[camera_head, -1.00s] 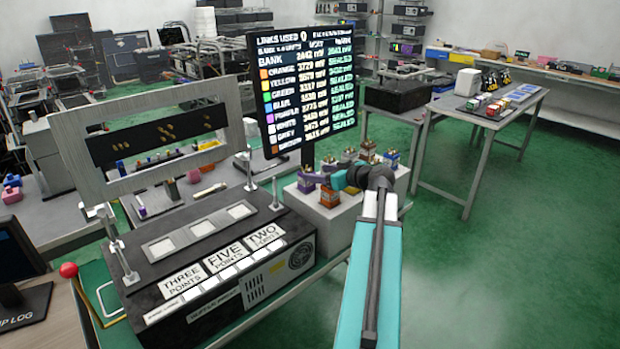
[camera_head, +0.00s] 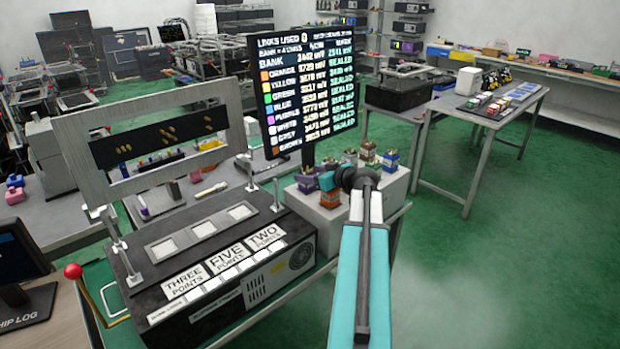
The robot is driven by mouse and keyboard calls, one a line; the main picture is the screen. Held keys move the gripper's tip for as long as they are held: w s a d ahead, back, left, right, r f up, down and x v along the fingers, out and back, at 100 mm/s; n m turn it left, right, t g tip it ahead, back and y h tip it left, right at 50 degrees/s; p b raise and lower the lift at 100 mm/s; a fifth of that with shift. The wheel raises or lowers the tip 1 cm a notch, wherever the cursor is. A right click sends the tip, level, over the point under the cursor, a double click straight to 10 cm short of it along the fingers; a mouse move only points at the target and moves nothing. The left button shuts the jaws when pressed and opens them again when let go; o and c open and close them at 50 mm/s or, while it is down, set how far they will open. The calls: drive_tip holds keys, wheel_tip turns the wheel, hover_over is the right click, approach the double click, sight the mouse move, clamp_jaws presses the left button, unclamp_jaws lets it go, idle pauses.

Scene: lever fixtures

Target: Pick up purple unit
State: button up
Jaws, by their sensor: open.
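Several small coloured units with gold tops stand on a white block beside the black console. A purple unit (camera_head: 306,184) stands at the block's left corner. An orange-brown unit (camera_head: 331,199) stands just to its right. My gripper (camera_head: 327,182) is at the end of my teal and white arm, close to the orange-brown unit and right of the purple one. Its jaws are open, though my wrist largely hides the fingertips. I cannot tell whether it touches a unit. Nothing shows held in it.
A display screen (camera_head: 304,92) rises behind the block. The console (camera_head: 215,245) with an upright metal frame is at left. Green floor is free at right.

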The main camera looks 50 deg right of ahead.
sight(307, 171)
drive_tip(key=shift+x, duration=0.95)
drive_tip(key=c, duration=1.2)
drive_tip(key=shift+c, duration=0.2)
drive_tip(key=shift+r, duration=0.1)
drive_tip(key=shift+r+b, duration=0.9)
drive_tip(key=shift+r, duration=4.05)
